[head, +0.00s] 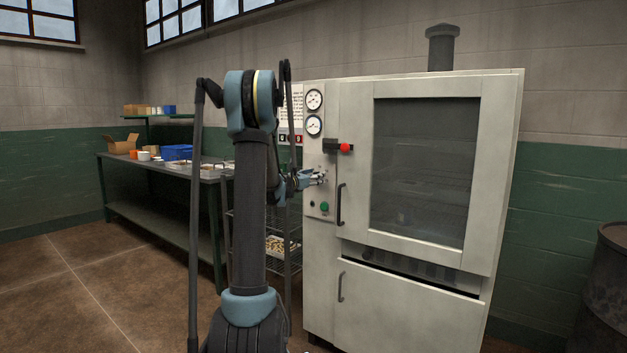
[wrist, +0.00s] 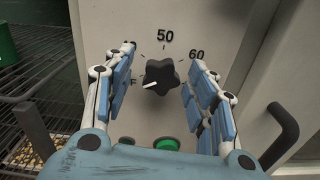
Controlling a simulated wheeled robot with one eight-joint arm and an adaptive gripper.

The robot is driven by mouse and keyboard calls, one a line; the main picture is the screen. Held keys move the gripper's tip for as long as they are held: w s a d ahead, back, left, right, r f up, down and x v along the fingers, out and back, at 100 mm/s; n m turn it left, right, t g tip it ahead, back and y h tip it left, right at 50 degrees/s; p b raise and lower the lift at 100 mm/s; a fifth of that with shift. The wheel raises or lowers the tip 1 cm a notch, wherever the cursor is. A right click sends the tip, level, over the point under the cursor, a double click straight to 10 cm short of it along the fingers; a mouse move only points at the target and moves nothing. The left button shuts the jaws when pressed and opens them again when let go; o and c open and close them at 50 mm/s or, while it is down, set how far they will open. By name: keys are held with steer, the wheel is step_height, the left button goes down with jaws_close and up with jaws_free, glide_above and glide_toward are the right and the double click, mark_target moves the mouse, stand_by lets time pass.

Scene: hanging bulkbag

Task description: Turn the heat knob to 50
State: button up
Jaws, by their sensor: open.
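The heat knob (wrist: 161,76) is a black star-shaped knob on the oven's pale control panel in the wrist view. Its white pointer mark points left and slightly down, toward a partly hidden label ending in "F". The marks "50" above it and "60" at its upper right are readable. My gripper (wrist: 160,80) is open, with one finger on each side of the knob and visible gaps to it. In the head view my gripper (head: 318,177) is at the panel and hides the knob.
The large pale oven (head: 400,300) has a windowed door and a dark door handle (wrist: 284,135) close to the right finger. A green button (wrist: 167,144) sits below the knob. A wire rack (head: 292,225) and a green bench (head: 150,165) stand to the left.

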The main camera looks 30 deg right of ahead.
steer(key=c, duration=1.1)
steer(key=shift+m, duration=0.4)
steer(key=m, duration=2.3)
steer(key=shift+s+a+f, duration=0.1)
steer(key=shift+f, duration=0.1)
